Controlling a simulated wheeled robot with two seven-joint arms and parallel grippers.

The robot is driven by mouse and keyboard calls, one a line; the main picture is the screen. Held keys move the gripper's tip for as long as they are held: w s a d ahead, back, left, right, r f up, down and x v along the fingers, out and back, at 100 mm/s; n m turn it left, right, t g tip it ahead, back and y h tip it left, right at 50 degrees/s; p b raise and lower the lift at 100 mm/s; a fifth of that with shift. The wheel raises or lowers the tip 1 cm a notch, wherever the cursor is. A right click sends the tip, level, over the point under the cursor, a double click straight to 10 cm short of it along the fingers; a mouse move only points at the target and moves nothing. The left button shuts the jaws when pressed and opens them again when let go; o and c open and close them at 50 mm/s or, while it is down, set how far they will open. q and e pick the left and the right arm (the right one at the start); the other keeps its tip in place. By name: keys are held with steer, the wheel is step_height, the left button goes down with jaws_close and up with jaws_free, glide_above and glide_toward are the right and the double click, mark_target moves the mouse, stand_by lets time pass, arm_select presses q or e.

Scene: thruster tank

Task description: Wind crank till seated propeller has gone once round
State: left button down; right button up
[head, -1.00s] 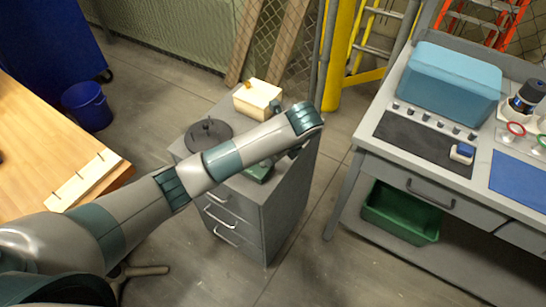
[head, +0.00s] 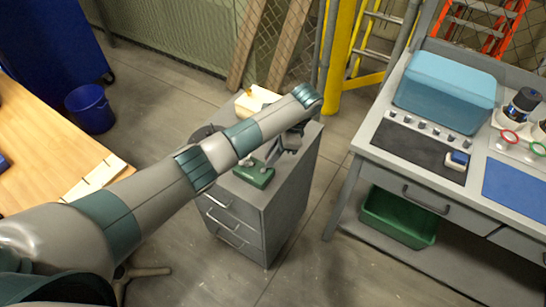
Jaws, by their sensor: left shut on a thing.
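My left gripper (head: 277,153) is over the top of the grey cabinet, pointing down, partly hidden behind my own forearm. It is shut beside a small green block (head: 254,176) with grey parts on top, which looks like the crank unit. What sits between the fingers is too small to make out, but it seems to be the crank's handle. A dark round disc (head: 203,132) lies on the cabinet's left side, mostly hidden by my arm. I cannot make out a propeller for certain. My right gripper is not in view.
The grey drawer cabinet (head: 238,218) also bears a cream box (head: 257,99) at its back. A bench (head: 365,136) on the right holds a blue tank (head: 445,90). A wooden table (head: 40,145) is at left, with a blue bucket (head: 90,107) behind it. Floor between cabinet and bench is clear.

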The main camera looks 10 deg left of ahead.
arm_select(q)
steer(key=shift+w+a+n+g, duration=0.1)
steer(key=shift+a+n+g, duration=0.05)
steer(key=shift+n, duration=0.4)
steer(key=shift+w+a+n+g, duration=0.1)
steer(key=shift+n+g, duration=0.05)
steer(key=shift+n, duration=0.4)
steer(key=c, duration=1.8)
jaws_free()
steer(key=shift+o, duration=0.2)
steer(key=p+v, duration=0.2)
steer(key=v, duration=1.5)
steer(key=shift+a+r, duration=0.2)
steer(key=shift+w, duration=0.1)
